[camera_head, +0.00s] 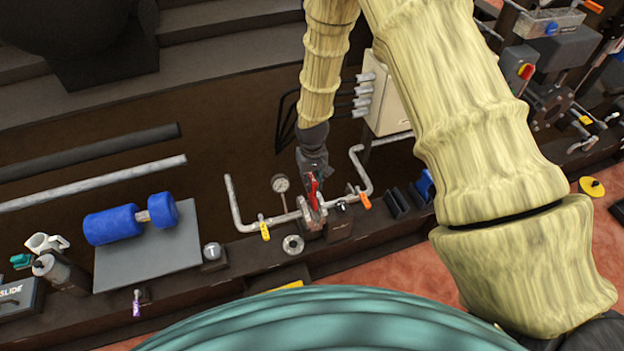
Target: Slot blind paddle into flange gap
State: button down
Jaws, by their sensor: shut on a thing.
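My gripper (314,172) is at the centre of the head view, pointing down above the pipe run. It is shut on a thin red piece (312,190), which appears to be the blind paddle, held upright. The paddle's lower end is at the pipe flange (311,215). I cannot tell whether it is inside the gap or just above or beside it. The grey pipe (285,218) runs left and right of the flange. The gripper's fingers partly hide the paddle.
A pressure gauge (280,184) stands just left of the gripper. A yellow valve handle (264,229) and an orange one (363,200) flank the flange. A loose metal ring (293,244) lies in front. A grey box (388,95) with pipe stubs stands behind. Blue rollers (112,225) lie left.

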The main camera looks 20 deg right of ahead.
aim_at(312, 194)
jog(key=shift+f+b, duration=1.5)
jog(key=shift+f, duration=2.3)
dwell(0.8)
jog(key=c, duration=1.2)
grip_release()
jog(key=shift+c, duration=0.2)
jog(key=shift+o, duration=0.5)
jog(key=o, duration=0.4)
jog(key=shift+r+p, duration=2.7)
jog(key=shift+r, duration=1.3)
